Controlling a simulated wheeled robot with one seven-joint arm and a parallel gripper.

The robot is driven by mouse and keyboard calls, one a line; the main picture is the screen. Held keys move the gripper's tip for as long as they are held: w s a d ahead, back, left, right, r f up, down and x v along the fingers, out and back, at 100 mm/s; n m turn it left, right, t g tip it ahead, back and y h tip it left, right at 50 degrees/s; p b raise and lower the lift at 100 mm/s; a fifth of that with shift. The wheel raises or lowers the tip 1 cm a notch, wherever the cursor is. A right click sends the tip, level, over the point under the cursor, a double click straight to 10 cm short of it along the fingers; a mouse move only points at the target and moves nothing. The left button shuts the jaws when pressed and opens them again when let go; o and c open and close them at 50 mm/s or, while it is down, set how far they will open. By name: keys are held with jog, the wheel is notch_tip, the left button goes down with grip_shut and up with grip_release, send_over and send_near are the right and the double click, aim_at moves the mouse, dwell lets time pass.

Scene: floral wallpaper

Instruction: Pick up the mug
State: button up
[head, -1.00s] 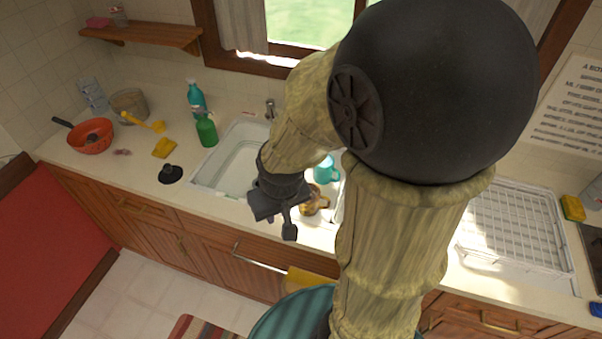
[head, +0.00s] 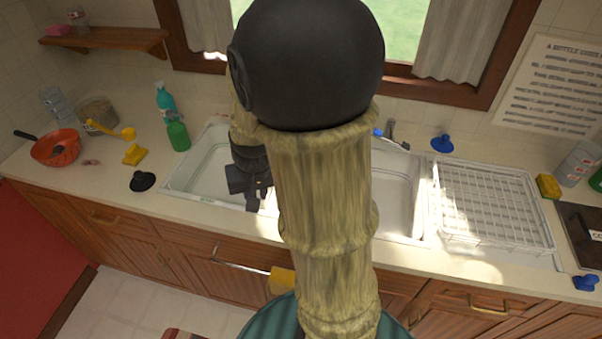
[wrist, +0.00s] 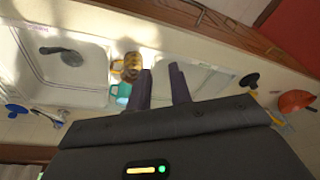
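Two mugs show in the wrist view: an amber, patterned mug (wrist: 130,67) and a teal mug (wrist: 121,93) beside it. They stand on the strip between the two sink basins. I cannot tell which one the task means. My gripper (wrist: 162,82) is open and empty, its two dark fingers apart, with both mugs just left of the fingers in this view. In the head view my gripper (head: 257,194) hangs over the left basin's right part, and my arm hides both mugs.
The left sink basin (head: 180,187) and right basin (head: 408,195) flank my arm. A white dish rack (head: 490,205) stands right. The counter's front edge is close.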

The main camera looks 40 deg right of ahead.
jog(key=w+d+f+m+h+b, duration=0.1)
jog(key=w+d+f+m+b, duration=0.1)
jog(key=d, duration=0.5)
jog(key=w+d+f+m+h+b, duration=0.1)
jog(key=w+d+f+m+b, duration=0.2)
jog(key=d, duration=0.4)
jog(key=w+d+f+m+h+b, duration=0.1)
jog(key=w+d+f+m+b, duration=0.1)
jog(key=d, duration=0.6)
jog(key=w+m+b, duration=0.1)
jog(key=w, duration=0.1)
jog(key=shift+w+f+h, duration=0.15)
jog(key=shift+w+h, duration=0.15)
jog(key=shift+w, duration=0.05)
jog(key=shift+f, duration=0.15)
jog(key=x, duration=1.2)
jog(key=shift+s, duration=0.15)
jog(key=shift+f, duration=0.1)
jog(key=x, duration=0.5)
jog(key=shift+d, duration=0.2)
